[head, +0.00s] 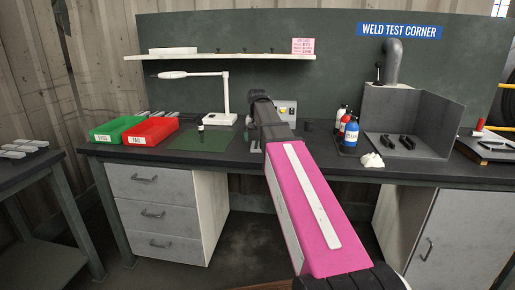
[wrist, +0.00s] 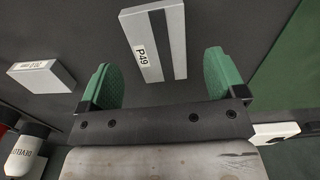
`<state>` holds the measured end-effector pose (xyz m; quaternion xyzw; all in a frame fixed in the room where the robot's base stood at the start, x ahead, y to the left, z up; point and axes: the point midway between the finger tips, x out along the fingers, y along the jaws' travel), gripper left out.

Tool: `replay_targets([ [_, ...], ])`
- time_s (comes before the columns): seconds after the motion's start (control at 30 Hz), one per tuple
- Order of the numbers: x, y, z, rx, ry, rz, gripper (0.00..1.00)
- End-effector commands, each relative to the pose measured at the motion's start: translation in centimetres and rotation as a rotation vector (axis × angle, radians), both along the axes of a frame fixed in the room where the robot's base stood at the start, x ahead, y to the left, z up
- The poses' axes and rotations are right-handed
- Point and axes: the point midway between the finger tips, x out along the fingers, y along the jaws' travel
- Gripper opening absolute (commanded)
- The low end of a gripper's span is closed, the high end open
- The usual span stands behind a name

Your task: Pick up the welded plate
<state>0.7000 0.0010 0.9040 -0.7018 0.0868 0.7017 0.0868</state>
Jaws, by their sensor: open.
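A pale grey plate marked P49 (wrist: 145,48), with a dark stripe along its length, lies on the dark bench top in the wrist view. My gripper (wrist: 162,80) is open, with its two green pads on either side of the plate's near end and nothing clamped between them. I cannot tell how high the pads are above the bench. A second labelled pale block (wrist: 40,76) lies apart to the left. In the head view my arm hides most of this spot, so the P49 plate is not clear there.
Bottles (head: 348,132) stand right of my arm, beside a grey booth (head: 420,110). A green mat (head: 203,140), a lamp (head: 220,118), and red (head: 151,131) and green (head: 115,128) trays are to the left. A shelf (head: 220,57) hangs above the bench (head: 250,158).

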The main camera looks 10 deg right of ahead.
Motion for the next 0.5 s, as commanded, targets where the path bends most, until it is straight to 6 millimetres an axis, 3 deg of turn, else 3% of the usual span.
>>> replay_targets([
  [0.2,0.0,0.0,-2.7,0.0,0.001,0.0,0.89],
  [0.43,0.0,0.0,-2.8,0.0,0.0,0.0,0.89],
  [0.47,0.0,0.0,-2.8,0.0,0.0,0.0,0.86],
  [0.5,0.0,0.0,-2.8,0.0,0.0,0.0,0.73],
])
